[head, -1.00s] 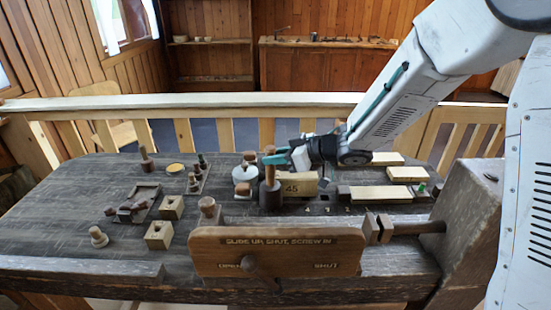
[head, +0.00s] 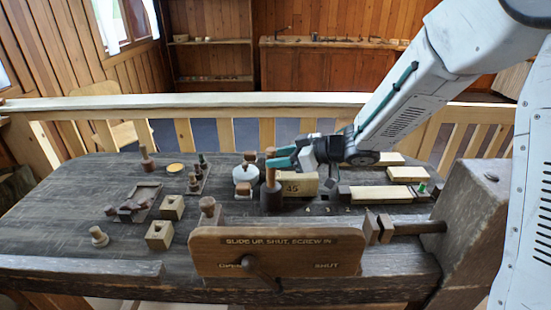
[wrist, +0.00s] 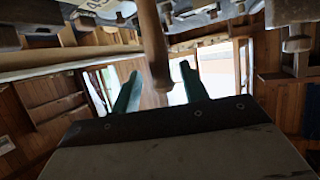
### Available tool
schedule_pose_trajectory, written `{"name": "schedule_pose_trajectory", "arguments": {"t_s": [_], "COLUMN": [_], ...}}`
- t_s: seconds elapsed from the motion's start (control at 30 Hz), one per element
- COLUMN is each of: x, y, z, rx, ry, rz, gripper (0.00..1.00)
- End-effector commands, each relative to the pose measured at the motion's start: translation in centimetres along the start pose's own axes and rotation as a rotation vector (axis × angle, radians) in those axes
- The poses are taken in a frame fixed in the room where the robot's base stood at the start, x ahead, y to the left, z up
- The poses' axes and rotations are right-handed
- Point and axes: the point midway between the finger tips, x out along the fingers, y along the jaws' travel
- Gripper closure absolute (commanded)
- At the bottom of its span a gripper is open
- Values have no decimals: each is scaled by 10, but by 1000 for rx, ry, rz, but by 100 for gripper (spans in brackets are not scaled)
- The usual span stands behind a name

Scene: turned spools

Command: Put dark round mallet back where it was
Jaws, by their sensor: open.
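The dark round mallet (head: 271,200) stands upright on its dark head on the bench, its brown handle pointing up. My gripper (head: 274,162) reaches in from the right, with its teal fingers at the upper handle. In the wrist view my gripper (wrist: 160,80) has its two fingers apart. The brown handle (wrist: 153,45) shows between them, with a gap on each side. What the mallet's head rests on is hard to make out.
A block marked 45 (head: 298,184) stands just right of the mallet. A white round-topped item (head: 244,174) is close on its left. A sign board (head: 275,252) with a crank is in front. Pale blocks (head: 381,194) lie to the right.

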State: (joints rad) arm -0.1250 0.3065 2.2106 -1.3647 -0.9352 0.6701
Motion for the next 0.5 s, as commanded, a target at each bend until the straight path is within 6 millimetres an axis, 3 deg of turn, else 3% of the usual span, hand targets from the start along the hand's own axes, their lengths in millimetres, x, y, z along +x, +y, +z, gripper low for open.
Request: {"name": "schedule_pose_trajectory", "arguments": {"t_s": [0.3, 0.5], "x": [-70, -98], "y": [1, 0], "z": [-1, 0], "rx": [-1, -1], "ry": [2, 2], "rz": [5, 3], "gripper": [56, 56]}}
